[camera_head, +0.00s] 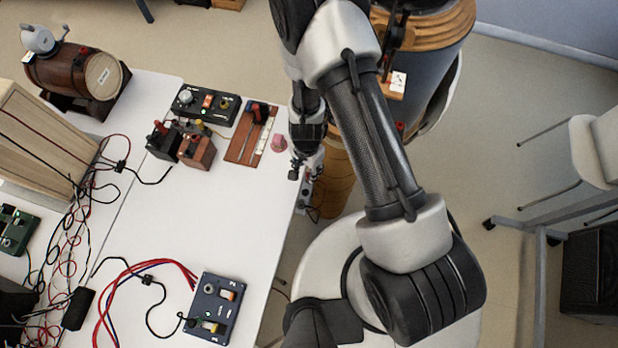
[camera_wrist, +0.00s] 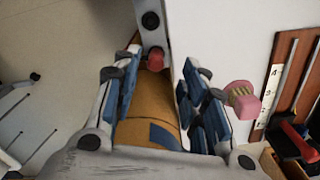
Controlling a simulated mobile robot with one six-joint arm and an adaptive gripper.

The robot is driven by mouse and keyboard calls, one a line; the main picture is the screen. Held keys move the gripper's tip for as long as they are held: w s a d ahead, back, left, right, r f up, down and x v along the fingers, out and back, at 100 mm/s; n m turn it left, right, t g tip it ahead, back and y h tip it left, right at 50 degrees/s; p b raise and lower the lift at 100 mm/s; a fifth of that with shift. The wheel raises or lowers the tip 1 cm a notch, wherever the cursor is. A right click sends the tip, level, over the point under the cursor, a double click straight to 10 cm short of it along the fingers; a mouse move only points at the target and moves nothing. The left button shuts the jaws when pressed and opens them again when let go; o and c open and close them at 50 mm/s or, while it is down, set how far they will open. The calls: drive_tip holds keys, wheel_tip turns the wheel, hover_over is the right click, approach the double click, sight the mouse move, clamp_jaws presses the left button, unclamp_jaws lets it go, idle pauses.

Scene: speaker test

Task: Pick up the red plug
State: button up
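In the wrist view, a small red piece that looks like the red plug (camera_wrist: 155,59) sits at the near end of a grey strip (camera_wrist: 152,22) with round dark sockets. My gripper (camera_wrist: 158,80) is open, with its blue-padded fingers on either side of the view. The red piece shows in the gap between them, toward the fingertips; nothing is held. In the head view, my gripper (camera_head: 306,170) points down at the table's right edge, just above the grey strip (camera_head: 306,192). I cannot make out the red plug there.
A pink piece (camera_wrist: 241,97) stands on the white table (camera_head: 180,225) beside my right finger. A brown board (camera_head: 240,146) with tools lies left of it. Dark control boxes and loose cables are farther left. A large wood-banded barrel (camera_head: 440,60) stands beyond my arm.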

drive_tip(key=shift+d+f+b, duration=0.15)
drive_tip(key=shift+f+b, duration=1.15)
drive_tip(key=shift+b, duration=0.1)
drive_tip(key=shift+d+f+b, duration=0.1)
drive_tip(key=shift+f+b, duration=1.2)
drive_tip(key=shift+b, duration=0.1)
drive_tip(key=shift+r, duration=0.1)
drive_tip(key=shift+c, duration=0.3)
clamp_jaws()
